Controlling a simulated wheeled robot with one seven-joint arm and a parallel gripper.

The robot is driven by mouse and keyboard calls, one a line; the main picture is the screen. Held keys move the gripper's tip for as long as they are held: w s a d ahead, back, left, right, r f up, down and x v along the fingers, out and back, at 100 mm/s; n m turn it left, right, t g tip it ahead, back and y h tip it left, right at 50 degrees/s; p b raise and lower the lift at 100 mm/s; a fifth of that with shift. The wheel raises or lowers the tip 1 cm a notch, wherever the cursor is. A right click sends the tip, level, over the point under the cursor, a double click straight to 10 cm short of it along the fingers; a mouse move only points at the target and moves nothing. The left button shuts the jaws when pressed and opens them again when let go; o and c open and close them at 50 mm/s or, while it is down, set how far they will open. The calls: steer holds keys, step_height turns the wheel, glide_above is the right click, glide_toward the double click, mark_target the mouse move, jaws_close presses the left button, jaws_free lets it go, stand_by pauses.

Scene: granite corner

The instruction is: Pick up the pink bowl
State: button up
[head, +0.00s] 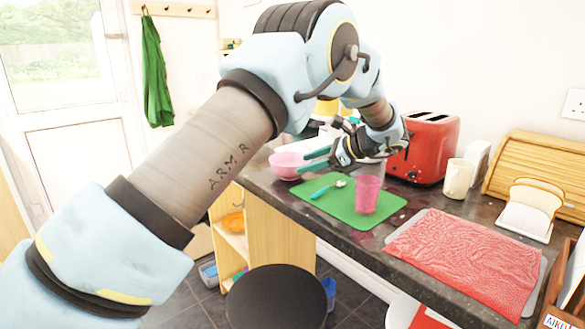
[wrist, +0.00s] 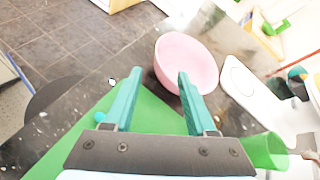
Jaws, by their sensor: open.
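The pink bowl (head: 289,165) stands upright on the dark granite counter at the far left corner, beside the green mat. In the wrist view the pink bowl (wrist: 186,62) lies just ahead of my fingertips, nearer the right finger. My gripper (head: 318,160) has teal fingers, which are spread apart with nothing between them. In the wrist view my gripper (wrist: 157,75) is over the green mat edge, and its right finger overlaps the bowl's near rim in the picture. I cannot tell whether it touches.
The green mat (head: 335,207) holds a pink cup (head: 367,194) and a teal-handled spoon (head: 328,188). A red toaster (head: 424,147) stands behind, right of my gripper. A red cloth (head: 462,258) covers the right counter. The counter edge drops to the floor left of the bowl.

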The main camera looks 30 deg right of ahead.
mark_target(292, 169)
steer(key=p+x, duration=0.2)
steer(key=x, duration=0.5)
steer(key=shift+w+a+f, duration=0.1)
steer(key=shift+a+f, duration=0.1)
steer(key=shift+f, duration=0.05)
jaws_close()
stand_by(1.1)
